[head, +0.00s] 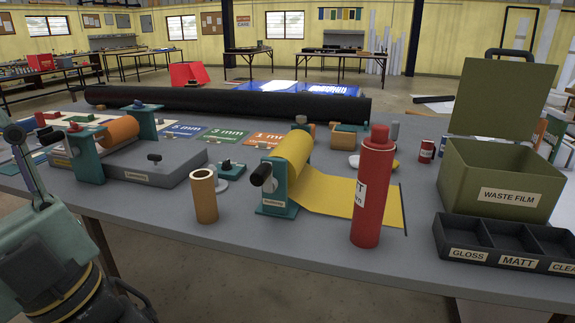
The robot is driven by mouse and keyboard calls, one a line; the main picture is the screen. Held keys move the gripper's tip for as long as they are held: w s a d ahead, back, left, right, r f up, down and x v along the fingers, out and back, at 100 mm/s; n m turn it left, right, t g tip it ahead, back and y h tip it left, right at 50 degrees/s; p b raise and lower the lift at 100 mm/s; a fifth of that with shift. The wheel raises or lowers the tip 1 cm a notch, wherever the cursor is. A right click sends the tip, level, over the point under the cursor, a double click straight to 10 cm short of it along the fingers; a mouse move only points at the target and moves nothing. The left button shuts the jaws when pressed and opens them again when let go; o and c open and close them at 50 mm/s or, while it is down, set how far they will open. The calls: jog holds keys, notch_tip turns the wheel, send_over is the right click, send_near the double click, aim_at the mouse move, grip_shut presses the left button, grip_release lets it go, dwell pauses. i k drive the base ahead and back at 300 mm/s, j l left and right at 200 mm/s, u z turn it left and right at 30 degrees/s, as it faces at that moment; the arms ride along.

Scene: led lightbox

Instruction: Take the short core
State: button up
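A short tan cardboard core (205,197) stands upright on the grey table, with its open dark end up. It is left of the teal stand that carries a yellow roll. My gripper (14,135) shows only in part at the left edge, well left of the core and apart from it. The rest of it is cut off by the frame, so I cannot see whether its fingers are open or shut. Nothing is seen touching the core.
The yellow film roll (290,158) and a red bottle (372,200) stand right of the core. A grey laminator bed (160,172) with an orange roll is to its left. An olive waste film box (470,185) and a black tray (480,240) are at right. The front table strip is clear.

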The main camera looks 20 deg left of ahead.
aim_at(202, 181)
jog(key=l+u, duration=0.2)
jog(key=u, duration=0.2)
jog(key=l+u, duration=0.25)
jog(key=u, duration=0.15)
jog(key=l+u, duration=0.25)
jog(key=u, duration=0.15)
jog(key=i, duration=0.05)
